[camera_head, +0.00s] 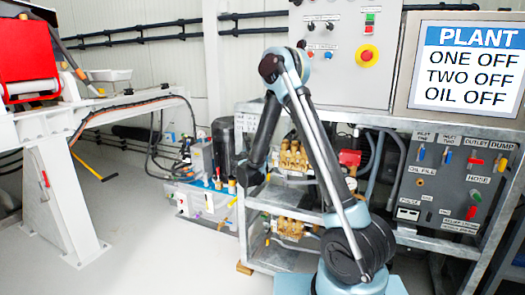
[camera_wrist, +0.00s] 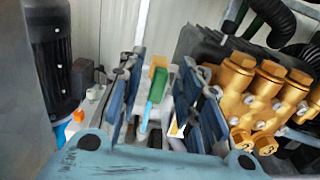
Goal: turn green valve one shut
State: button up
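A green valve handle (camera_wrist: 158,84) shows in the wrist view, long and narrow, with a lighter teal part at its near end. It lies between the blue fingers of my gripper (camera_wrist: 169,72), nearer the left finger. The fingers are spread, with visible gaps around the handle. I cannot tell how deep the handle sits between them. In the head view my gripper (camera_head: 249,177) points down beside the pump rack and is partly hidden by my arm. I cannot make out this green handle for certain there.
Brass pump heads (camera_wrist: 268,100) stand close to the right of my gripper in the wrist view. A dark motor (camera_wrist: 52,62) is on the left. The plant screen (camera_head: 470,65) reads ONE OFF, TWO OFF, OIL OFF. Open floor (camera_head: 150,215) lies left of the rack.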

grip_shut()
jog(key=shift+m, duration=0.3)
jog(key=m, duration=0.5)
jog(key=d+f+m, duration=0.1)
jog(key=m, duration=1.1)
jog(key=shift+s+d+f, duration=0.15)
jog(key=shift+s, duration=0.15)
jog(key=shift+m, duration=0.3)
grip_release()
